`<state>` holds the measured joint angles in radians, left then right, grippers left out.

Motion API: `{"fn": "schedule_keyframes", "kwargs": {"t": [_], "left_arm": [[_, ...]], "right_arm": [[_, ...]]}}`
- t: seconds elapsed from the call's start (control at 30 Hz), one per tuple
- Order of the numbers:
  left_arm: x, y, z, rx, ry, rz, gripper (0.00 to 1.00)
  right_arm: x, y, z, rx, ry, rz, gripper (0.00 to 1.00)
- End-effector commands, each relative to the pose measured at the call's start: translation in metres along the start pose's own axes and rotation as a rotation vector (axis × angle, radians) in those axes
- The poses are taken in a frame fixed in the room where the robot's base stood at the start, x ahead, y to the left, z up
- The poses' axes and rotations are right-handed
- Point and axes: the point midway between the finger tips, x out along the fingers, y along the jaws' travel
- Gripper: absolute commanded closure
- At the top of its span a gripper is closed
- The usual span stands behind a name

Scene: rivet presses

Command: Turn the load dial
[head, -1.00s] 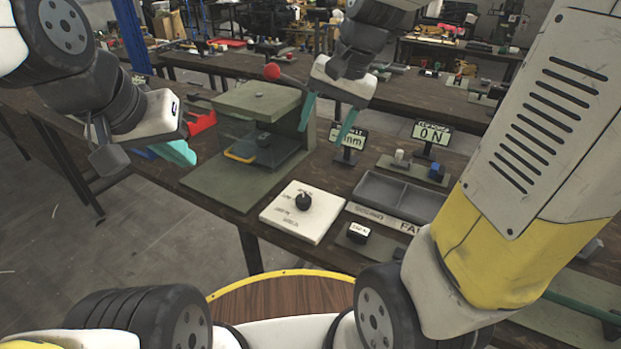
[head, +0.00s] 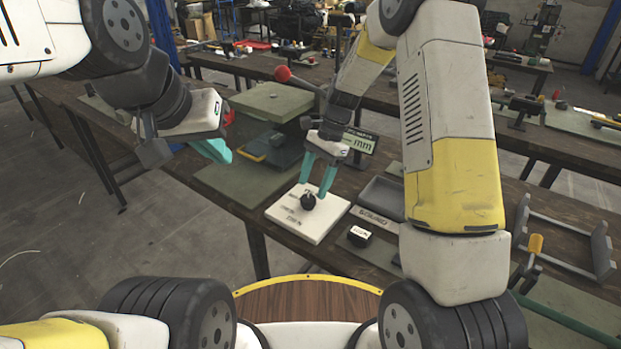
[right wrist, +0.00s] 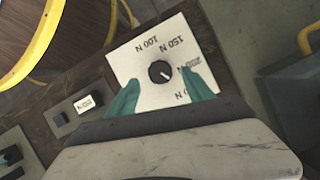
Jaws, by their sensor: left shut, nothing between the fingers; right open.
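The load dial is a small round black knob (head: 308,201) on a white square plate (head: 318,228) lying on the bench. In the right wrist view the knob (right wrist: 160,71) sits between and a little beyond the teal fingertips, with labels such as 100 N and 150 N around it on the plate (right wrist: 143,54). My right gripper (head: 317,190) is open, its fingers pointing down over the plate, on either side of the knob; whether they touch it is unclear. My left gripper (head: 224,156) is shut and empty at the left, well away from the dial.
A green press (head: 273,103) with a red-balled lever (head: 283,74) stands behind the plate. A display (head: 359,142) and a grey tray (head: 383,197) are to the right, partly hidden by my right arm. A small black block with a white label (head: 359,236) lies right of the plate.

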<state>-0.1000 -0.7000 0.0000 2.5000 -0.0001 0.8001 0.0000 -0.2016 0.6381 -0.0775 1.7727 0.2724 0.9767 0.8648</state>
Motion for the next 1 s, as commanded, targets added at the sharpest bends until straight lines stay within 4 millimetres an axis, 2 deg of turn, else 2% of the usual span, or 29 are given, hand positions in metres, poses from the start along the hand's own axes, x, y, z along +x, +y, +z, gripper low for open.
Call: {"fn": "schedule_keyframes", "kwargs": {"t": [0.1, 0.23, 0.6, 0.9, 1.0], "left_arm": [[0.000, 0.000, 0.000, 0.000, 0.000, 0.000, 1.00], [0.000, 0.000, 0.000, 0.000, 0.000, 0.000, 1.00], [0.000, 0.000, 0.000, 0.000, 0.000, 0.000, 1.00], [0.000, 0.000, 0.000, 0.000, 0.000, 0.000, 1.00], [0.000, 0.000, 0.000, 0.000, 0.000, 0.000, 1.00]], "right_arm": [[0.019, 0.001, 0.000, 0.000, -0.001, 0.002, 0.39], [0.032, 0.001, 0.000, -0.001, 0.000, 0.001, 0.39], [0.038, 0.000, 0.000, -0.001, 0.001, -0.001, 0.41], [0.038, 0.000, 0.000, -0.001, 0.001, -0.001, 1.00], [0.038, 0.000, 0.000, -0.003, 0.001, 0.000, 1.00]]}}
